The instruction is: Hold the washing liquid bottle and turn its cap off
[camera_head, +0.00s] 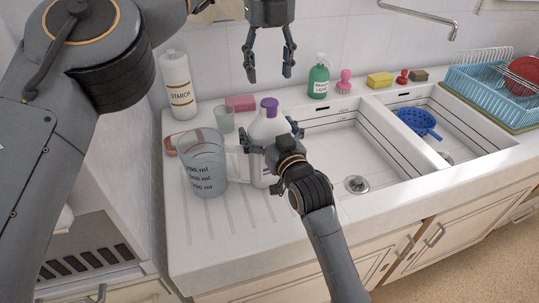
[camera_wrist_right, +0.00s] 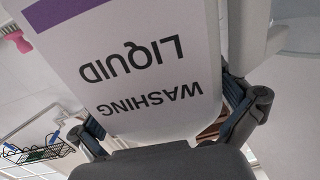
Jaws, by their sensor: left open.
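The white washing liquid bottle (camera_head: 268,127) stands upright on the drainboard, with its purple cap (camera_head: 270,106) on its neck. In the right wrist view, its label (camera_wrist_right: 145,75) fills the middle and reads upside down. My right gripper (camera_head: 273,134) is around the bottle's body from the front, with one finger on each side, shut on it. The gripper hides part of the lower bottle. My left gripper (camera_head: 269,78) is open and empty, pointing down above the cap, with a gap between its fingertips and the cap.
A measuring jug (camera_head: 205,165) stands close left of the bottle, with a small cup (camera_head: 224,119) and pink sponge (camera_head: 240,103) behind. A starch bottle (camera_head: 178,85) is back left. The sink basin (camera_head: 340,150) lies right; a green soap bottle (camera_head: 318,80) stands behind it.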

